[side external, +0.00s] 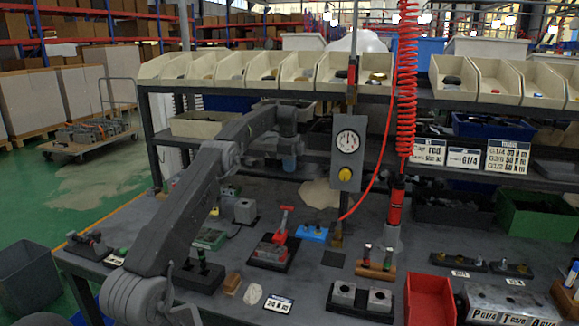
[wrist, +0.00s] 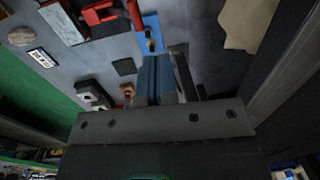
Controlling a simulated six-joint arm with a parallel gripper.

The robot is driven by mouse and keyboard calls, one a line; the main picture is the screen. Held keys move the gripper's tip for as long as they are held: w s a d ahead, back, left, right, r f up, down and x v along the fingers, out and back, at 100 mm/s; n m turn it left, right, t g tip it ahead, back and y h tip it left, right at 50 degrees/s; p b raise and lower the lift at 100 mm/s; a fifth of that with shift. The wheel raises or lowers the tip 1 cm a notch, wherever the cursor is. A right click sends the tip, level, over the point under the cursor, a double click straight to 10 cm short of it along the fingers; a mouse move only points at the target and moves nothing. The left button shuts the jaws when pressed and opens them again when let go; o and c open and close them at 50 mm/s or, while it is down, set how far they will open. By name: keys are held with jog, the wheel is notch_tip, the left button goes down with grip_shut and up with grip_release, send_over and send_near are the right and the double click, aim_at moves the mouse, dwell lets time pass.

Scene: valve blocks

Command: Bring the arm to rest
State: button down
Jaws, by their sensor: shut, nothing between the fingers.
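My gripper (wrist: 160,62) shows in the wrist view with its two blue-grey fingers together and nothing between them. It is above the bench (side external: 140,220), clear of the objects below as far as the view shows. In the side external view my arm reaches from the lower left up to a wrist near the back shelf; the fingers cannot be made out there. A red-handled valve (side external: 270,252) sits on a dark pad at mid-bench. A blue piece (side external: 312,233) lies to its right and also shows in the wrist view (wrist: 152,28).
A hanging gauge box (side external: 346,175) and a red coiled hose (side external: 406,90) stand right of my wrist. Cream bins (side external: 270,68) line the shelf. Grey blocks (side external: 361,298), a red bin (side external: 430,300) and a tan cloth (side external: 320,194) are on the bench. A dark square pad (side external: 333,259) is bare.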

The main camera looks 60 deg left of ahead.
jog(key=shift+d+r, duration=0.1)
jog(key=s+d+r+n+t, duration=0.1)
jog(key=d+r, duration=0.4)
jog(key=d, duration=0.3)
jog(key=s+d+r+n, duration=0.2)
jog(key=d+r, duration=0.3)
jog(key=d, duration=0.4)
jog(key=s+d+r+n+t, duration=0.1)
jog(key=d+r, duration=0.4)
jog(key=d, duration=0.3)
jog(key=s+d+n+t, duration=0.2)
jog(key=s+d, duration=1)
jog(key=s+d+f+n, duration=0.1)
jog(key=s+d+f, duration=0.2)
jog(key=s, duration=0.3)
jog(key=s+d+f+n, duration=0.2)
jog(key=s+d+f, duration=0.2)
jog(key=s+f, duration=0.1)
jog(key=shift+s+t+h, duration=0.4)
jog(key=shift+s, duration=0.25)
